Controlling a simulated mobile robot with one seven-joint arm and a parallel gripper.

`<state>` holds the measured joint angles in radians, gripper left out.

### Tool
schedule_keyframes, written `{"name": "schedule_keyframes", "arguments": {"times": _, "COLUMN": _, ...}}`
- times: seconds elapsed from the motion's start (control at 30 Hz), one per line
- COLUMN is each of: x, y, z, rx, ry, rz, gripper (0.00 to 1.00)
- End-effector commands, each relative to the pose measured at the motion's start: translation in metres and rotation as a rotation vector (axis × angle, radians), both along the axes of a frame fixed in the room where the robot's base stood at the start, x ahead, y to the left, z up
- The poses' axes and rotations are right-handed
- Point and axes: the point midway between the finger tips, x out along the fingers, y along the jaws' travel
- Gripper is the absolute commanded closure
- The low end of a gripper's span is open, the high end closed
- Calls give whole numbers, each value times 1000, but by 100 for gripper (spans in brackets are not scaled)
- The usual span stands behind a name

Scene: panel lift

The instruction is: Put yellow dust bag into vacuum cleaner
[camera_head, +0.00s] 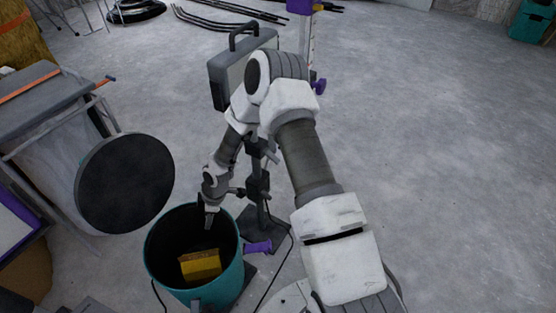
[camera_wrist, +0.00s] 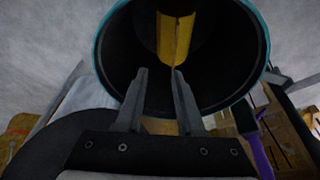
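The vacuum cleaner is a teal round bin (camera_head: 232,275) with a black inside, standing open at the lower middle. Its open mouth with the teal rim (camera_wrist: 266,42) fills the top of the wrist view. The yellow dust bag (camera_head: 200,265) lies inside the bin; it also shows in the wrist view (camera_wrist: 168,38). My gripper (camera_head: 209,220) points down at the bin's far rim, above the bag and apart from it. In the wrist view my gripper (camera_wrist: 160,72) has its two fingers spread with nothing held between them.
A black round disc (camera_head: 125,184), perhaps the lid, stands left of the bin. A metal-framed table (camera_head: 40,92) is at the left. A dark work light on a stand (camera_head: 228,75) is behind my arm. Black hoses (camera_head: 225,20) lie at the back. The floor at right is clear.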

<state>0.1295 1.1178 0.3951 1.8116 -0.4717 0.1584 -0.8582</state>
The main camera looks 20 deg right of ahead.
Motion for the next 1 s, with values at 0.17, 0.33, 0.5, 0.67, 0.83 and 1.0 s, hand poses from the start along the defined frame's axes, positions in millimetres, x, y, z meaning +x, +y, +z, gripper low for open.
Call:
{"name": "schedule_keyframes", "arguments": {"times": 0.17, "x": 13, "y": -26, "z": 61, "rx": -69, "ry": -21, "rz": -86, "gripper": 63}}
{"name": "schedule_keyframes", "arguments": {"times": 0.33, "x": 17, "y": -49, "z": 116, "rx": -123, "ry": -40, "rz": -184, "gripper": 63}}
{"name": "schedule_keyframes", "arguments": {"times": 0.5, "x": 13, "y": -70, "z": 171, "rx": -165, "ry": -62, "rz": -292, "gripper": 63}}
{"name": "schedule_keyframes", "arguments": {"times": 0.67, "x": 3, "y": -88, "z": 221, "rx": -192, "ry": -84, "rz": -400, "gripper": 63}}
{"name": "schedule_keyframes", "arguments": {"times": 0.83, "x": -15, "y": -105, "z": 271, "rx": -204, "ry": -109, "rz": -526, "gripper": 63}}
{"name": "schedule_keyframes", "arguments": {"times": 1.0, "x": -38, "y": -119, "z": 316, "rx": -199, "ry": -132, "rz": -655, "gripper": 63}}
